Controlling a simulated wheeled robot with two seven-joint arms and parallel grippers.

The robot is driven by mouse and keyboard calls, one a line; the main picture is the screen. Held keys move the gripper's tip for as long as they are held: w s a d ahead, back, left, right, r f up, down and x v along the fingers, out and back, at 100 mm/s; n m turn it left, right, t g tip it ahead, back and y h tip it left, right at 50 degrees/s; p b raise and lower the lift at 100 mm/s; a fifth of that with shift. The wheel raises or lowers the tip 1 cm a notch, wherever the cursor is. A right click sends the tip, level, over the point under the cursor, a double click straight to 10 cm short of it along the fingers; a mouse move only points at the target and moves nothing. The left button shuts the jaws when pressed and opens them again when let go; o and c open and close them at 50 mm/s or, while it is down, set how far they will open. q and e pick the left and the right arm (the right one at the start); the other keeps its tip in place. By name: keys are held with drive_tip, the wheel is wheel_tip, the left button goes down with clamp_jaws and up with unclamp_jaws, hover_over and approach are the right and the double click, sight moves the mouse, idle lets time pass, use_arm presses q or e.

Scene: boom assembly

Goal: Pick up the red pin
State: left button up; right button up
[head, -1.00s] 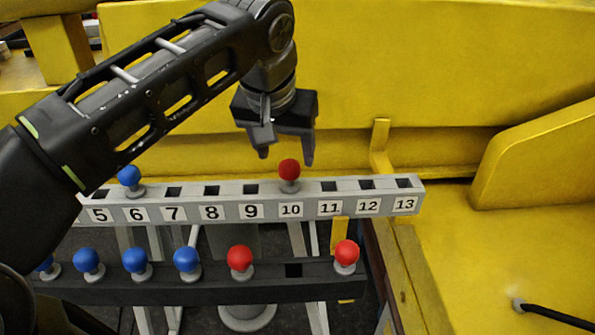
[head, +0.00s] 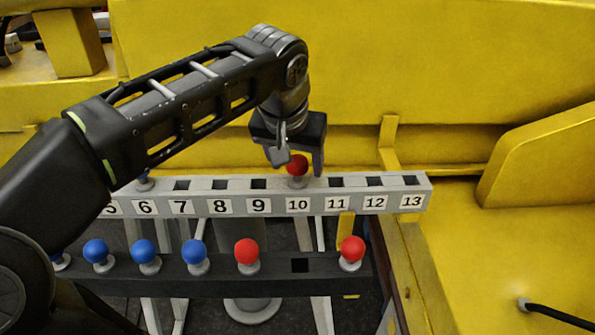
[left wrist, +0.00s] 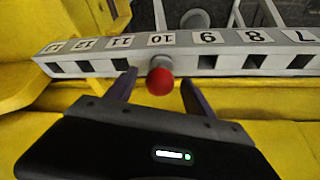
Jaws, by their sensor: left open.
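A red pin (head: 297,166) with a round head stands upright in slot 10 of the grey numbered rail (head: 225,204). My left gripper (head: 299,168) is open with its fingers around the red pin's head in the head view. In the left wrist view the red pin (left wrist: 160,81) shows between the two spread fingertips of the left gripper (left wrist: 159,82); I cannot tell whether a finger touches it. Two more red pins, one (head: 247,251) left and one (head: 351,249) right, stand in the dark front rail (head: 225,283). My right gripper is not in view.
The dark rail has an empty hole (head: 300,265). A yellow wall (head: 430,80) rises behind the rails.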

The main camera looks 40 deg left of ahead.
use_arm(q)
drive_tip(key=shift+x, duration=1.15)
drive_tip(key=shift+c, duration=0.3)
clamp_jaws()
